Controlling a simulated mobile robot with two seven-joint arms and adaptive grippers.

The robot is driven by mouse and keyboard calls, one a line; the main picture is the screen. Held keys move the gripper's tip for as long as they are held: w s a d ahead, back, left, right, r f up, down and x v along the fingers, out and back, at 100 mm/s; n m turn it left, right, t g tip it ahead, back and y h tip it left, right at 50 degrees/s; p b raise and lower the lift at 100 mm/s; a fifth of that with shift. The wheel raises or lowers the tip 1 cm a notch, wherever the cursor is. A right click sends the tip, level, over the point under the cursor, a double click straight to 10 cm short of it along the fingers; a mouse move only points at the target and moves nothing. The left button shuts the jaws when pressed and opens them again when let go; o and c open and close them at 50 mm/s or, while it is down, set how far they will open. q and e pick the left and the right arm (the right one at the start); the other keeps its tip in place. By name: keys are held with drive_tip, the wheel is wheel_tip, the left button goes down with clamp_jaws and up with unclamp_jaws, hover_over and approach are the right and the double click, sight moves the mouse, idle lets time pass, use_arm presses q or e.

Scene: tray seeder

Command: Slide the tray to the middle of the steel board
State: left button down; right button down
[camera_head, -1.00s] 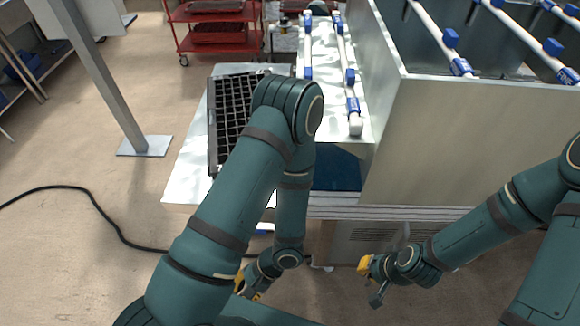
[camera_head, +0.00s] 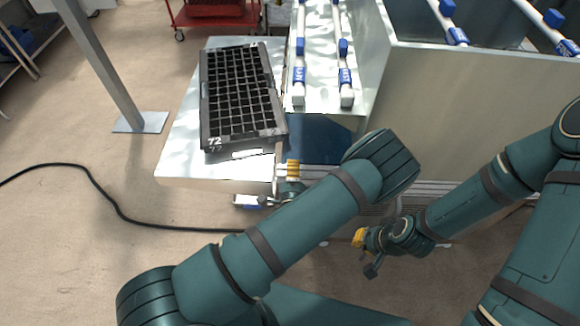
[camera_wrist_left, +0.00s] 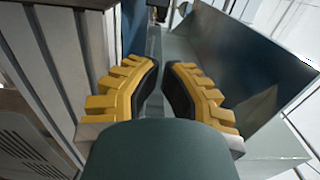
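The black seed tray (camera_head: 206,118), a grid of empty-looking cells marked 72, lies flat on the steel board (camera_head: 180,150). It is slightly angled, with bare board along its left and front. My left gripper (camera_head: 291,170) is at the board's front right corner, just beyond the tray's near right corner and apart from it. In the left wrist view its yellow fingers (camera_wrist_left: 161,75) have a narrow gap with nothing held between them. My right gripper (camera_head: 362,252) hangs low in front of the machine, away from the tray; its opening is unclear.
The seeder's metal hopper (camera_head: 480,110) and white pipes with blue fittings (camera_head: 345,75) stand right of the board. A steel post (camera_head: 105,70) on a floor plate stands left. A black cable (camera_head: 110,200) crosses the floor. A red cart (camera_head: 215,15) stands behind.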

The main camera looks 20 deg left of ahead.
use_arm(q)
drive_tip(key=x, duration=0.6)
drive_tip(key=shift+w+a, duration=0.15)
drive_tip(key=shift+w, duration=0.25)
drive_tip(key=a, duration=0.1)
drive_tip(key=w+a, duration=0.1)
drive_tip(key=shift+w+a+b, duration=0.35)
drive_tip(key=shift+a+b, duration=0.05)
drive_tip(key=shift+w+a, duration=0.25)
drive_tip(key=shift+a, duration=0.1)
drive_tip(key=shift+d, duration=0.1)
